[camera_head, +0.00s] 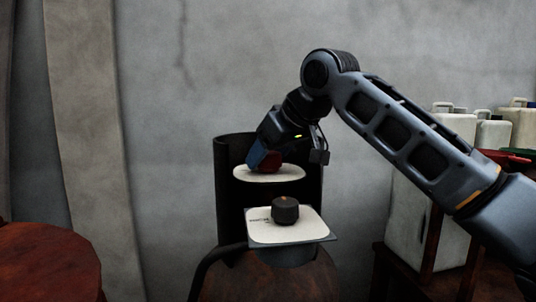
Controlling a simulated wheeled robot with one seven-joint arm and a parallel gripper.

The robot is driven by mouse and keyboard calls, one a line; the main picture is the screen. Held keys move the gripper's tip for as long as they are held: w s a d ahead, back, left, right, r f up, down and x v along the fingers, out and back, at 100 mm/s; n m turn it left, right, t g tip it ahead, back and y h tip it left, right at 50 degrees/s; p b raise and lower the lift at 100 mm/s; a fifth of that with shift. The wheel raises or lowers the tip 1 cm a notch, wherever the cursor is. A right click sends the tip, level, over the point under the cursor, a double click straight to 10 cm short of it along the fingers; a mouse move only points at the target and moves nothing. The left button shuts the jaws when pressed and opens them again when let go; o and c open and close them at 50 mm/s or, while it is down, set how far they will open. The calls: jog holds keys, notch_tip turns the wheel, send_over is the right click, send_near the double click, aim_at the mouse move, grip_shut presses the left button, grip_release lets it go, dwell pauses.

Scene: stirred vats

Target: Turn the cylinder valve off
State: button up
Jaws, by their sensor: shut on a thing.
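My gripper (262,160) reaches down from the upper right over a pale oval plate (285,174) at the dark curved housing (226,190). A blue part and a red part (272,163) show at its tip. I cannot tell clearly whether the red part is a finger or the valve's handle. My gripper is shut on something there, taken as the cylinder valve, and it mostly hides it. How far the valve is turned cannot be seen.
In front, a black knob (285,210) sits on a white square plate (262,232), above a round brown top (268,280). A reddish round top (48,262) is at the left. Pale canisters (415,222) stand at the right, behind my arm. A grey wall is behind.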

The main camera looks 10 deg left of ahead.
jog(key=shift+s+a, duration=0.1)
jog(key=m+t+h+p, duration=0.1)
jog(key=m+h+p, duration=0.1)
jog(key=m+p, duration=0.1)
jog(key=shift+r+m+t, duration=0.1)
jog(key=shift+m+t, duration=0.2)
jog(key=m+t+h+p, duration=0.1)
jog(key=m+h+p, duration=0.3)
jog(key=m, duration=0.1)
jog(key=shift+m+p, duration=0.3)
jog(key=shift+p, duration=0.1)
jog(key=m+h+p, duration=0.2)
jog(key=m+h, duration=0.1)
jog(key=m, duration=0.1)
jog(key=shift+h+p, duration=0.4)
jog(key=m+g+h+p, duration=0.1)
jog(key=m+g+h, duration=0.1)
jog(key=m, duration=0.2)
jog(key=shift+h, duration=0.4)
jog(key=shift+m, duration=0.4)
jog(key=o, duration=1)
